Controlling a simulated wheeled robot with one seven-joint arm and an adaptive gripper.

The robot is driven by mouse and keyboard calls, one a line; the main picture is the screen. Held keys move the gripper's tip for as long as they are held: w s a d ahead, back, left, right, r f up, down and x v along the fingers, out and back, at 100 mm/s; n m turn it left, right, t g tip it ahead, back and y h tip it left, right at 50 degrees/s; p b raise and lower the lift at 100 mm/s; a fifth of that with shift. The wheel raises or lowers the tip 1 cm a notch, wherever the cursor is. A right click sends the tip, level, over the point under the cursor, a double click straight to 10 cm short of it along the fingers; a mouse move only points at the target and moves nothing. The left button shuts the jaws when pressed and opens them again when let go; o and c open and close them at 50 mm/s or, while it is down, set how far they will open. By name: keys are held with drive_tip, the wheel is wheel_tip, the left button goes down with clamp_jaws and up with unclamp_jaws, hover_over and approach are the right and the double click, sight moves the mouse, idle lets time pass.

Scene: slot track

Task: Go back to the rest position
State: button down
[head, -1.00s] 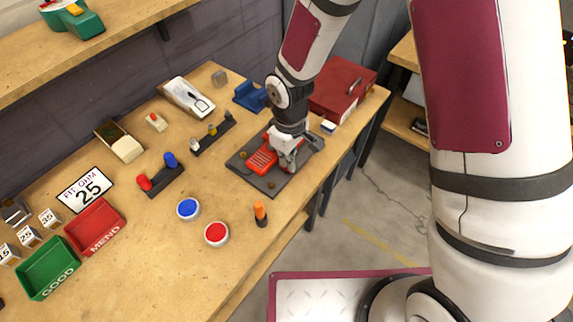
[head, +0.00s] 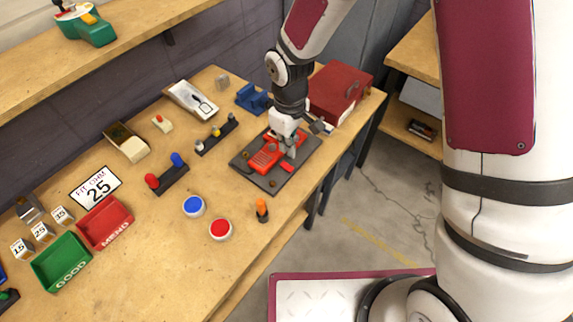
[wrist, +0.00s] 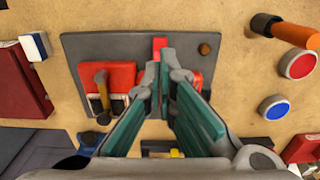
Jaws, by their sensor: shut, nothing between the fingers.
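My gripper (head: 290,153) is upright over the dark plate (head: 250,178) on the workbench. Its fingers are together with nothing visible between them. In the wrist view the closed fingertips (wrist: 160,78) are over the middle of the plate (wrist: 90,45). A red device (head: 264,158) lies on the plate beside the fingers and is partly hidden by them. A small red part (head: 287,168) shows near the plate's front edge. I cannot tell whether the fingertips touch anything.
A red toolbox (head: 340,95) stands behind my gripper at the bench's right end. A blue holder (head: 252,98), a blue button (head: 193,206), a red button (head: 220,230) and an orange-topped tool (head: 262,210) are around the plate. Green (head: 62,262) and red (head: 105,222) trays are at left.

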idle(0.4)
drive_tip(key=s+d+r+m+t, duration=0.15)
drive_tip(key=d+r, duration=0.35)
drive_tip(key=r, duration=0.5)
drive_tip(key=s+d+r+m+t, duration=0.1)
drive_tip(key=s+d+r+m, duration=0.15)
drive_tip(key=d+r, duration=0.55)
drive_tip(key=s+d+r+m+t, duration=0.1)
drive_tip(key=s+d+r+m, duration=0.1)
drive_tip(key=s+r, duration=0.4)
drive_tip(key=s+d+r+m+t, duration=0.2)
drive_tip(key=s+d+r+m, duration=0.1)
drive_tip(key=s+r, duration=0.3)
drive_tip(key=s+m, duration=0.1)
drive_tip(key=s, duration=0.1)
drive_tip(key=shift+s+r, duration=0.25)
drive_tip(key=shift+s, duration=0.1)
